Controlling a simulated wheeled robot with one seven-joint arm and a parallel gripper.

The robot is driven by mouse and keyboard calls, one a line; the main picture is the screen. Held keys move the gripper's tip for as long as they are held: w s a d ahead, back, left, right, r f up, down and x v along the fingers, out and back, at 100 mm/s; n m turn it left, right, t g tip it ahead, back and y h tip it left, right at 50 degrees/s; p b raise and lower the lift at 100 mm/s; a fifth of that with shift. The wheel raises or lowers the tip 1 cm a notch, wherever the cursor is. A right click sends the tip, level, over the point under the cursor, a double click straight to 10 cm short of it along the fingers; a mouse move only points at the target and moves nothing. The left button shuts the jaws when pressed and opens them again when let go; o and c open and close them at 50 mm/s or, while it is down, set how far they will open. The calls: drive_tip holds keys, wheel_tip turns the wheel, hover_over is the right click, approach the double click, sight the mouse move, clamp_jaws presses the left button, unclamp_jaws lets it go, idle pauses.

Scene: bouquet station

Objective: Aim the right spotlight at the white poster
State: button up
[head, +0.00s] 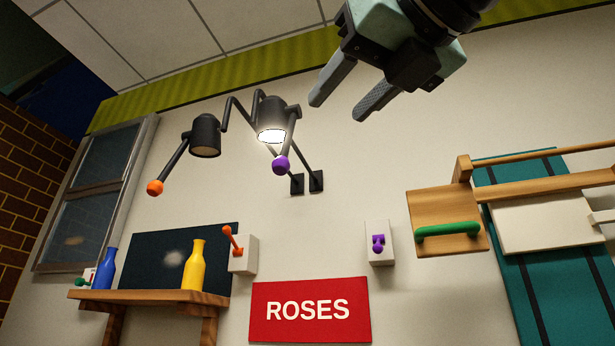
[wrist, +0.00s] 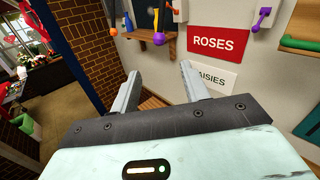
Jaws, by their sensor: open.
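The right spotlight (head: 272,115) is a black wall lamp with a purple ball at the end of its handle (head: 281,166). Its face glows white and points down. The left spotlight (head: 205,135) has an orange ball (head: 155,188) and looks unlit. The white poster (wrist: 213,78), lettered "...AISIES", hangs below the red ROSES poster in the wrist view; part of its left side is hidden behind my finger. My gripper (head: 338,108) is open and empty, up and right of the right spotlight in the head view. In the wrist view the purple ball (wrist: 158,39) shows beyond my fingertips.
The red ROSES poster (head: 310,311) hangs below the lamps. Wall switches with an orange lever (head: 232,243) and a purple lever (head: 378,243) flank the space above it. A wooden shelf (head: 150,297) holds blue and yellow bottles. A wooden unit with a green handle (head: 448,230) stands right.

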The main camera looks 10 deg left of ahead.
sight(285, 164)
drive_tip(key=p+x, duration=0.6)
drive_tip(key=x, duration=1.1)
drive_tip(key=shift+a, duration=0.15)
drive_tip(key=shift+f, duration=0.1)
drive_tip(key=shift+c, duration=0.4)
